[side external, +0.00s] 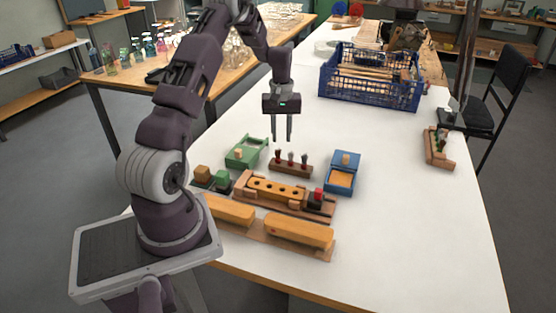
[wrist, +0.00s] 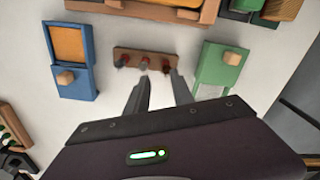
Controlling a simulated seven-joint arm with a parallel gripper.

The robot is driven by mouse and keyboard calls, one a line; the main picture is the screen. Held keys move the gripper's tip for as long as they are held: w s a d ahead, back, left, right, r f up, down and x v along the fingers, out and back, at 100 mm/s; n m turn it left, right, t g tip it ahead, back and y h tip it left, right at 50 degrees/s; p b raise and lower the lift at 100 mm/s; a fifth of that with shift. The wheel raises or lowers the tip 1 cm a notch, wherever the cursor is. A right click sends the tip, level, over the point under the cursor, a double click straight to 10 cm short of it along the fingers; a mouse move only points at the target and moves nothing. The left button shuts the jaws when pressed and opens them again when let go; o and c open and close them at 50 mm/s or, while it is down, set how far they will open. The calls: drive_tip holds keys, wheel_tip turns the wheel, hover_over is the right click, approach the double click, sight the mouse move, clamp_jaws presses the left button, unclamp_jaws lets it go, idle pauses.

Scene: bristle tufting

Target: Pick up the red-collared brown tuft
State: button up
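A small wooden rack (side external: 291,170) stands on the white table with three upright tufts in it; it also shows in the wrist view (wrist: 153,54). Dark brown and reddish tones show on the two end tufts, the left (side external: 278,155) and the right (side external: 304,160); the middle one (side external: 291,158) looks greyer. The tufts are too small to tell surely which is the red-collared brown one. My gripper (side external: 282,140) points down above the rack, its fingers apart with nothing between them. In the wrist view its fingertips (wrist: 160,76) are near the middle and right tufts.
A green box (side external: 247,151) stands left of the rack and a blue box (side external: 342,172) right. A wooden block with holes (side external: 275,190) lies in front, with two brush-like wooden pieces nearer. A blue crate (side external: 370,88) stands behind. The table's right side is mostly clear.

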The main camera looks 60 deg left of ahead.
sight(278, 150)
drive_tip(key=f, duration=0.5)
drive_tip(key=a+f, duration=0.1)
drive_tip(key=f, duration=0.2)
drive_tip(key=shift+s+a+f, duration=0.1)
drive_tip(key=shift+s+f, duration=0.25)
clamp_jaws()
